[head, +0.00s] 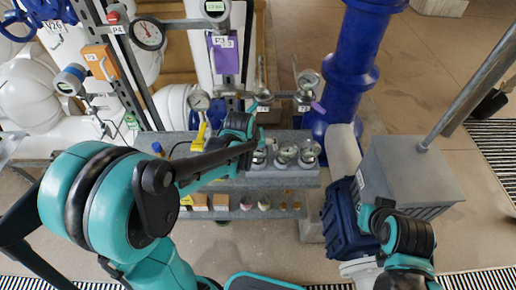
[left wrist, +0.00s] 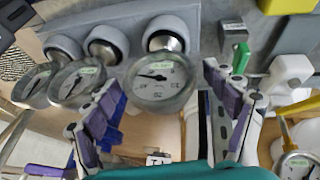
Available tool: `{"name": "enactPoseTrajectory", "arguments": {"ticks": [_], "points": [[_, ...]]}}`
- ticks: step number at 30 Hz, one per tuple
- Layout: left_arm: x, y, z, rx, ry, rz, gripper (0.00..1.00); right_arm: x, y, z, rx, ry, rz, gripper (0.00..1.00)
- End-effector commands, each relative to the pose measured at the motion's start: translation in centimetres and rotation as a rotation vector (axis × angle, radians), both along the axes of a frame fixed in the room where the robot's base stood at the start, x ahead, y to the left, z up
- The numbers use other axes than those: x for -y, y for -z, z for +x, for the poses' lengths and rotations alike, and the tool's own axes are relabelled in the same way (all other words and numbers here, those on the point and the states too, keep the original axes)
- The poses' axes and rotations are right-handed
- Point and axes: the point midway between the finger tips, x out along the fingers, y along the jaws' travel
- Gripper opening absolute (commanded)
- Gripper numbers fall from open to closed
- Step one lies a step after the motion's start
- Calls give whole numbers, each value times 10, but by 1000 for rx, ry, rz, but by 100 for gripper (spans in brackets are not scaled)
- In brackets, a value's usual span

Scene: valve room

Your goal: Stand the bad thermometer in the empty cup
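Several cups with round dial thermometers stand on the grey shelf (head: 215,183) in the head view. In the left wrist view three dials show, the left dial (left wrist: 30,85), the middle dial (left wrist: 77,83) and the right dial (left wrist: 160,85), each by a grey-rimmed cup (left wrist: 166,28). My left gripper (left wrist: 162,80) is open and empty, its purple-padded fingers on either side of the right dial, with no clear contact. I cannot tell which thermometer is bad or which cup is empty.
Pipes with gauges, such as one with a yellow handle (head: 198,137), rise behind the shelf. A thick blue pipe (head: 352,60) stands right of it. Small items sit on the lower shelf.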

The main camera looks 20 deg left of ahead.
Motion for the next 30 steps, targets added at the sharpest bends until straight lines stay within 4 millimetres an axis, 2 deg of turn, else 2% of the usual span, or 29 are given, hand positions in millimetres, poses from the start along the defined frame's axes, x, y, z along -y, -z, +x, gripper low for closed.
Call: {"name": "enactPoseTrajectory", "arguments": {"ticks": [7, 11, 24, 30], "points": [[0, -1, 0, 0, 0, 0, 85, 0, 0, 0, 0, 0, 0, 0], [-1, -9, -4, 0, 0, 0, 85, 0, 0, 0, 0, 0, 0, 0], [-7, -83, -40, 0, 0, 0, 85, 0, 0, 0, 0, 0, 0, 0], [-8, -104, -50, 0, -1, 0, 85, 0, 0, 0, 0, 0, 0, 0]]}}
